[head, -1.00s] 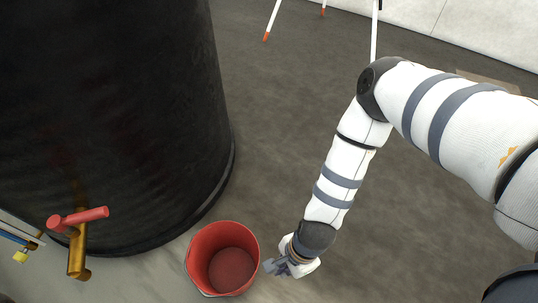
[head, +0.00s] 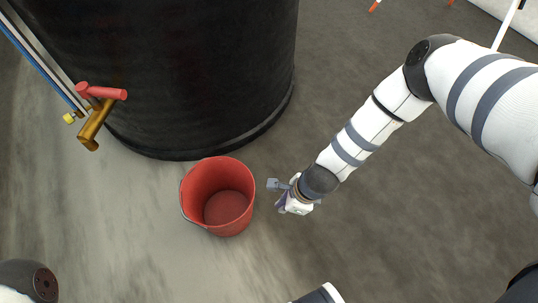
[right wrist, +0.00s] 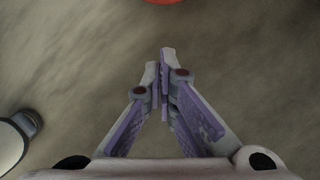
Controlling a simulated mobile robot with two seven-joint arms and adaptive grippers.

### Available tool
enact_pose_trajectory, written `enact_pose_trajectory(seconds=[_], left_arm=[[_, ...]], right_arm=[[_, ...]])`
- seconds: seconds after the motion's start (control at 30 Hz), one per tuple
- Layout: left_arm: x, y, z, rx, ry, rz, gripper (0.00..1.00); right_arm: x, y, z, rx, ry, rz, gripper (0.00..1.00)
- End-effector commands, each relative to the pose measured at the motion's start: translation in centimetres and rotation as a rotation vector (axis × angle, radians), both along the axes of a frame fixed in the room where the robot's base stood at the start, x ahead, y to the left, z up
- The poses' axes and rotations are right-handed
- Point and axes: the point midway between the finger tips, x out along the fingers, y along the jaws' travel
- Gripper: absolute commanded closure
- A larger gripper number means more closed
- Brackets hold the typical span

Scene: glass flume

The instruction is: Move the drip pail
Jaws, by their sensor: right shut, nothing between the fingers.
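The drip pail (head: 228,212) is a red, empty, open-topped bucket standing upright on the floor in the head view. A thin wire handle lies down along its left rim. My right gripper (head: 274,196) is just right of the pail, with a small gap between them. In the right wrist view its fingers (right wrist: 164,56) are together with nothing between them. A small part of the red pail (right wrist: 172,1) shows at the top edge there. My left gripper is not in view.
A large black tank (head: 190,80) stands behind the pail. A brass tap with a red handle (head: 97,118) sticks out at its left, with pipes beside it. Bare concrete floor (head: 130,215) lies left of and in front of the pail.

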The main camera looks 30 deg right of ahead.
Motion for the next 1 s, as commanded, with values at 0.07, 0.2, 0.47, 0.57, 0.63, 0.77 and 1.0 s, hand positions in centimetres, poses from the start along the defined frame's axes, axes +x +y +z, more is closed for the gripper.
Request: enact_pose_trajectory(seconds=[0.07, 0.2, 0.47, 0.57, 0.63, 0.77, 1.0], left_arm=[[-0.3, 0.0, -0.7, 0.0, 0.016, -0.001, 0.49], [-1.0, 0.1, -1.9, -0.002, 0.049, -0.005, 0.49], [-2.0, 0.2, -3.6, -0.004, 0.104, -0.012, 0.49], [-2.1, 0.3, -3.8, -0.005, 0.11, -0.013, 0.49], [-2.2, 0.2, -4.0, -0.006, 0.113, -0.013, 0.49], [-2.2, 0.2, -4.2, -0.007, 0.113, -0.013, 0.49], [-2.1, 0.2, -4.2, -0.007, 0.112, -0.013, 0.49]], right_arm=[[0.0, 0.3, -1.7, -0.001, 0.005, 0.001, 1.0], [0.5, 1.0, -4.9, 0.0, 0.008, 0.004, 1.0], [1.8, 2.5, -9.7, 0.001, 0.003, 0.006, 1.0], [3.0, 3.9, -9.3, 0.001, 0.0, 0.007, 1.0], [3.5, 4.6, -9.2, 0.001, 0.002, 0.006, 1.0], [4.0, 5.1, -9.1, 0.0, 0.002, 0.004, 1.0], [4.1, 5.3, -9.0, 0.0, 0.001, 0.003, 1.0]])
